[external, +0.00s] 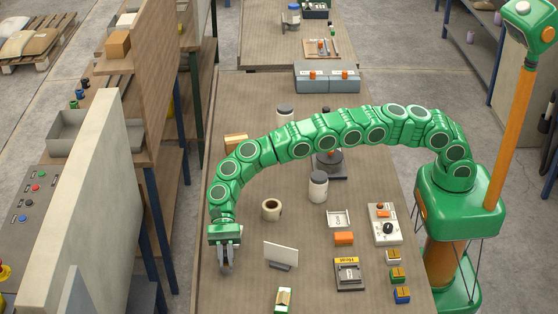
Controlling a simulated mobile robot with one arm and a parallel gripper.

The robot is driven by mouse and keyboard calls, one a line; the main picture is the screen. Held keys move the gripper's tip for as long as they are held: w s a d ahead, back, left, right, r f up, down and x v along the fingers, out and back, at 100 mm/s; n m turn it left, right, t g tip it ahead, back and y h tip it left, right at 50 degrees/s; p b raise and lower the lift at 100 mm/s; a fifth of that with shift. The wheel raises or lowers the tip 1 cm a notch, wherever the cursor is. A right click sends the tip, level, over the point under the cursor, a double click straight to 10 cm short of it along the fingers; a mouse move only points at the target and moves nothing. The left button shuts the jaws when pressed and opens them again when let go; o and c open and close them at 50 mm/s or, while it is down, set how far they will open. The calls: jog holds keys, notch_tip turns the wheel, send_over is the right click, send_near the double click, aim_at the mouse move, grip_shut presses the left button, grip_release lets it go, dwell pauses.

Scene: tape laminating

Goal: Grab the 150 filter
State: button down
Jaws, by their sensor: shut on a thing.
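My gripper (226,262) points down at the left edge of the long wooden table, left of a white panel on a dark stand (281,255). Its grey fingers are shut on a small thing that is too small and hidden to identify. I cannot read a 150 mark anywhere. Small blocks with yellow tops, one pale (393,257), one green (398,275) and one blue (402,294), stand in a column at the front right, well apart from my gripper. A green and white carton (284,299) lies at the front edge of the view.
A tape roll (271,209), a lidded jar (318,187), an orange block (344,238), a dark labelled device (348,273) and a control box with a knob (384,225) stand on the table (240,120). Shelving stands at left. Bare tabletop lies around the tape roll.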

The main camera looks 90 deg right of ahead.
aim_at(227, 263)
notch_tip(227, 263, up, 3)
jog(key=shift+d+r, duration=0.1)
jog(key=shift+r, duration=0.1)
jog(key=s+d+r, duration=0.2)
jog(key=s+r, duration=0.2)
jog(key=s, duration=0.2)
jog(key=s+d+r, duration=0.3)
jog(key=s+r, duration=0.2)
jog(key=s, duration=0.1)
jog(key=shift+s+d+r, duration=0.25)
jog(key=shift+s+d, duration=0.05)
jog(key=shift+s, duration=0.05)
dwell(0.5)
